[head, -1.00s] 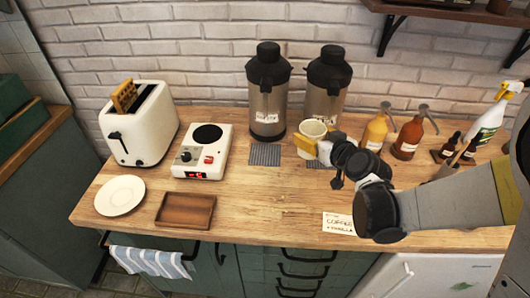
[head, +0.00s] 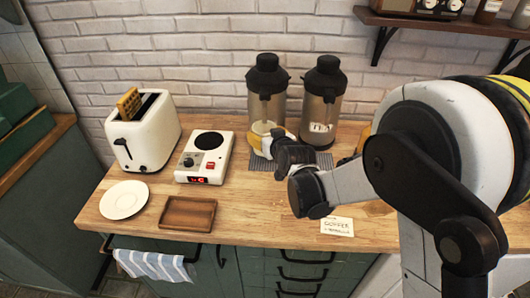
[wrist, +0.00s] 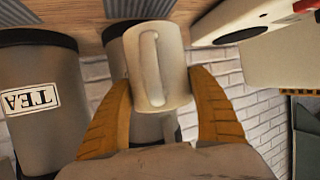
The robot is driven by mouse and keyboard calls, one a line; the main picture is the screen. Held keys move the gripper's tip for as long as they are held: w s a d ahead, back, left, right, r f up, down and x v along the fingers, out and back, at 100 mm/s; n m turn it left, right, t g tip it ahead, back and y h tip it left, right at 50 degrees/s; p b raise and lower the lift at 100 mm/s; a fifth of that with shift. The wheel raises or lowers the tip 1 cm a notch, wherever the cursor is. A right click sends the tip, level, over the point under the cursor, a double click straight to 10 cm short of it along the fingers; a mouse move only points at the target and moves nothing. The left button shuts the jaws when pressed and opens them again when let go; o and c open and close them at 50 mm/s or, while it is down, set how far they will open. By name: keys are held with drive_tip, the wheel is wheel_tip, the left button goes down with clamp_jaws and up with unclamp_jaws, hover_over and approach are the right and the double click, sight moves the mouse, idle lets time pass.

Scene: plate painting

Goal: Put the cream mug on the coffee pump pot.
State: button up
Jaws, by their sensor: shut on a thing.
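The cream mug (head: 264,128) is held by my gripper (head: 262,146) in front of the left pump pot (head: 267,78). In the wrist view the mug (wrist: 172,60) sits between the two orange fingers of my gripper (wrist: 160,80), its handle facing the camera. The mug hides the left pot's label. The right pump pot (head: 324,95) has a label that reads TEA in the wrist view (wrist: 30,98), where the picture is upside down. I cannot tell whether the mug touches the grey mat below.
A scale-like white device (head: 203,165) and a toaster (head: 150,135) stand to the left. A white plate (head: 124,199) and a wooden tray (head: 186,214) lie at the front left. A paper card (head: 337,227) lies near the front edge. A shelf (head: 440,22) hangs at upper right.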

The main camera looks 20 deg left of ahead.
drive_tip(key=shift+f+b, duration=0.7)
drive_tip(key=shift+f, duration=1.6)
drive_tip(key=shift+f, duration=0.2)
drive_tip(key=o, duration=1.4)
drive_tip(key=shift+r, duration=0.15)
drive_tip(key=shift+s+d+r, duration=0.2)
drive_tip(key=p+v, duration=0.2)
drive_tip(key=v, duration=0.9)
drive_tip(key=shift+s+d+r, duration=0.1)
drive_tip(key=shift+s+d, duration=0.05)
drive_tip(key=shift+s, duration=0.1)
